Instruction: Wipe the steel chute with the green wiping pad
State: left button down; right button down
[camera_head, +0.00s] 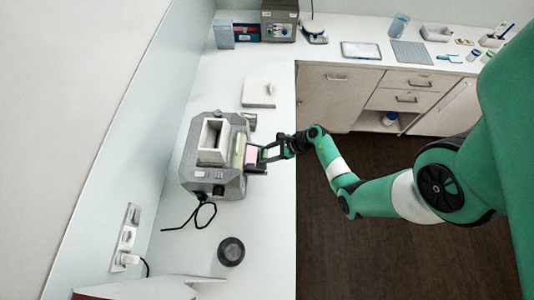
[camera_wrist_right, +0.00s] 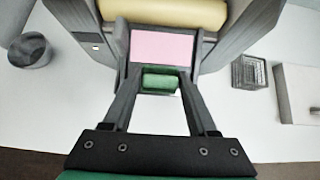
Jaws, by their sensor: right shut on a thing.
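The grey mill (camera_head: 215,185) stands on the white counter, with a white hopper (camera_head: 213,139) on top and a cream roller (camera_wrist_right: 165,14) on the side facing my right arm. Below the roller, the steel chute (camera_wrist_right: 123,48) points toward my right gripper, and a flat pink patch (camera_wrist_right: 162,46) covers much of its face. My right gripper (camera_head: 264,153) is shut on the green wiping pad (camera_wrist_right: 158,82), which sits between its fingertips at the chute's near end. I cannot tell whether the pad touches the chute. My left gripper is out of view.
A dark round object (camera_head: 231,251) lies on the counter on the near side of the mill, and a black cable (camera_head: 205,213) loops beside it. A white board (camera_head: 259,92) lies beyond the mill. A dark mesh-like box (camera_wrist_right: 249,72) stands beside the mill.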

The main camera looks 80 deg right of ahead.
jog(key=shift+w+f, duration=0.15)
jog(key=shift+f, duration=0.2)
